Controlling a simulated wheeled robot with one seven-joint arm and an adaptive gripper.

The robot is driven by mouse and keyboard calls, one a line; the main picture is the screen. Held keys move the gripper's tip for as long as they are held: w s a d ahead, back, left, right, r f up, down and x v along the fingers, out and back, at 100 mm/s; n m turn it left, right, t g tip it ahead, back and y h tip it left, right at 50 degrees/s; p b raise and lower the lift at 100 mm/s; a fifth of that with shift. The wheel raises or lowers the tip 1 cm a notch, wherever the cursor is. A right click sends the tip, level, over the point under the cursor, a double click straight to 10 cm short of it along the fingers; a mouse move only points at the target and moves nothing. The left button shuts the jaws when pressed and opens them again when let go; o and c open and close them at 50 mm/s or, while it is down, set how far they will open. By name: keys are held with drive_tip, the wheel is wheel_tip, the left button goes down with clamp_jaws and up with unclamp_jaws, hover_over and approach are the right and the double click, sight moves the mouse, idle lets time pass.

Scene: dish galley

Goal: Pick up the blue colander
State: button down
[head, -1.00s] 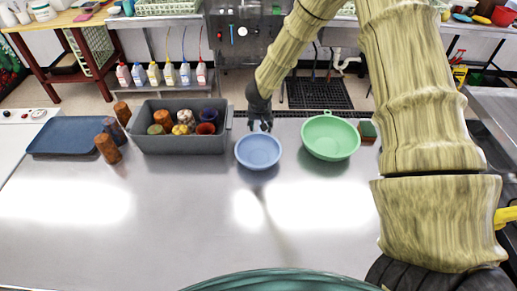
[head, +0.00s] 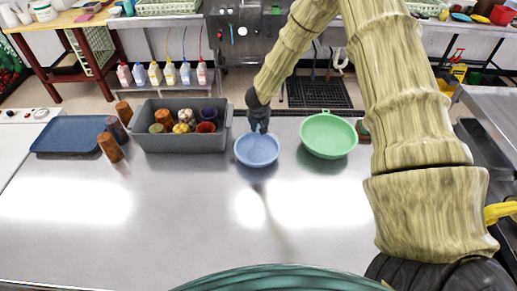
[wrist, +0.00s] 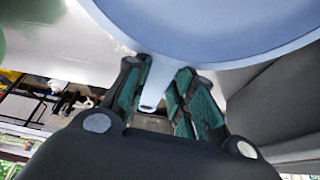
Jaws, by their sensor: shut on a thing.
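The blue colander (head: 257,151) is a small round bowl at the far side of the steel counter, between the grey bin and the green colander. My gripper (head: 258,127) is at its far rim, coming from behind. In the wrist view, the blue colander's underside and rim (wrist: 215,28) fill the top. Its short handle (wrist: 154,82) lies between the two green-padded fingers of my gripper (wrist: 160,98), which are shut on it. I cannot tell whether the colander is clear of the counter.
A green colander (head: 328,136) stands close to the right, with a sponge (head: 363,130) beyond it. A grey bin (head: 185,142) of cups stands to the left. Brown tumblers (head: 110,147) and a blue tray (head: 68,136) are farther left. The counter's front is clear.

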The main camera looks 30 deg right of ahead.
drive_tip(key=shift+s+d+r, duration=0.1)
drive_tip(key=shift+s, duration=0.1)
drive_tip(key=shift+w, duration=0.1)
drive_tip(key=shift+r, duration=0.2)
drive_tip(key=shift+r+b, duration=0.4)
drive_tip(key=shift+r, duration=1.15)
drive_tip(key=s+d+r+b, duration=0.1)
drive_tip(key=s+b, duration=0.5)
drive_tip(key=s, duration=1)
drive_tip(key=shift+d+r+b, duration=0.25)
drive_tip(key=shift+d+b, duration=0.15)
drive_tip(key=shift+d, duration=0.1)
